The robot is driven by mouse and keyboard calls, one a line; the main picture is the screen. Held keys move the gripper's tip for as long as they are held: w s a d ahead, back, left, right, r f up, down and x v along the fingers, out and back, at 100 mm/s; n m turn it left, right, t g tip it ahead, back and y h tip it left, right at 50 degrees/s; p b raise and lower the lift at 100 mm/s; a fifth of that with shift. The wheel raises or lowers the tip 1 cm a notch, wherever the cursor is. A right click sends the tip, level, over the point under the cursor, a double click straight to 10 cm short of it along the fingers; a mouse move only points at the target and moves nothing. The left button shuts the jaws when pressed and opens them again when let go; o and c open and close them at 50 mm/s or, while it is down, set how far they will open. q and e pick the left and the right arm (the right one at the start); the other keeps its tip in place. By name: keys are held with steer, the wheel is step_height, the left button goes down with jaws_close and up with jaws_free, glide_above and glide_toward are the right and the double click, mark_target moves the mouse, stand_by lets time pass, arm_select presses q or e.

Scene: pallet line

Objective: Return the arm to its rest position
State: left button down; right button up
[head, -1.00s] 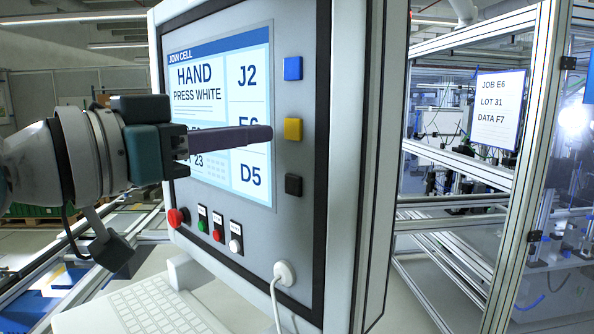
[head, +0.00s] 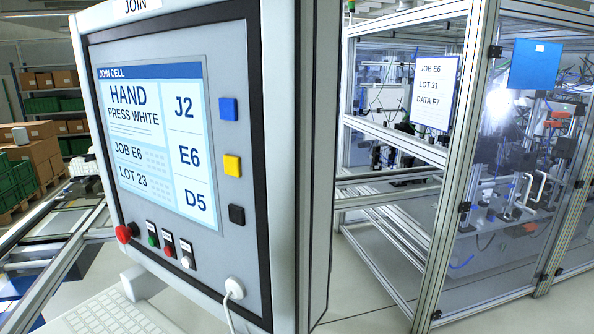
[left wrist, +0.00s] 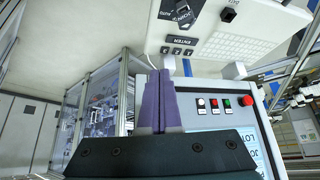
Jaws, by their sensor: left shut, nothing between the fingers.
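My left gripper (left wrist: 160,98) shows in the left wrist view with its two purple fingers together and nothing between them. It points toward the keyboard shelf, apart from the panel. In the head view neither gripper is in view. The control panel (head: 250,60) stands upright there, its screen (head: 155,205) reading "HAND PRESS WHITE". Blue (head: 228,109), yellow (head: 232,166) and black (head: 237,214) square buttons line the screen's right. Below are a red mushroom button (head: 124,234) and small green, red and white (head: 187,262) buttons.
A keyboard (head: 105,315) sits below the panel; a white cable plugs into the panel's lower corner (head: 235,287). A framed glass cell (head: 424,180) with a job sheet (head: 436,90) stands to the right. Shelves with boxes (head: 45,150) are at the far left.

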arm_select(q)
steer(key=s+a+n+g+y, duration=0.1)
steer(key=s+a+g, duration=0.1)
steer(key=s, duration=0.5)
steer(key=shift+s+a+f+g+y+p, duration=0.25)
steer(key=shift+f+g+y+p, duration=0.05)
steer(key=shift+g+p, duration=0.1)
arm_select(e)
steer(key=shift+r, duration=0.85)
